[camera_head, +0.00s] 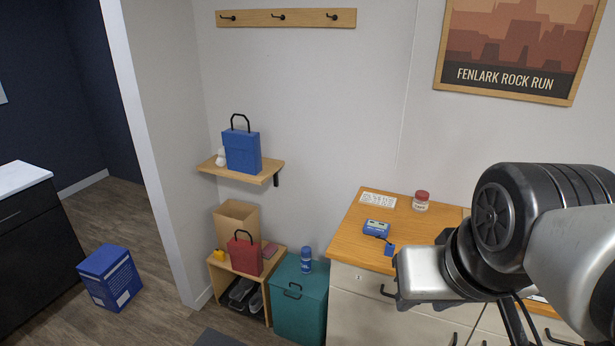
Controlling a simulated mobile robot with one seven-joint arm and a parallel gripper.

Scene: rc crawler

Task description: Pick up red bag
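The red bag (246,257) stands upright on top of a low wooden shoe rack (217,275) against the wall, left of centre. Its dark handle loop sticks up above it. A tan open box (236,217) stands close behind it. A small yellow thing (219,254) sits to its left, and a flat reddish thing (270,250) to its right. My arm comes in at the right over the wooden counter, well away from the bag. My gripper's fingers do not show.
A wall shelf (206,169) with a blue bag (243,152) hangs above the rack. A teal bin (300,303) with a blue bottle (306,260) on it stands right of the rack. A blue box (110,277) is on the floor at left. Floor between is clear.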

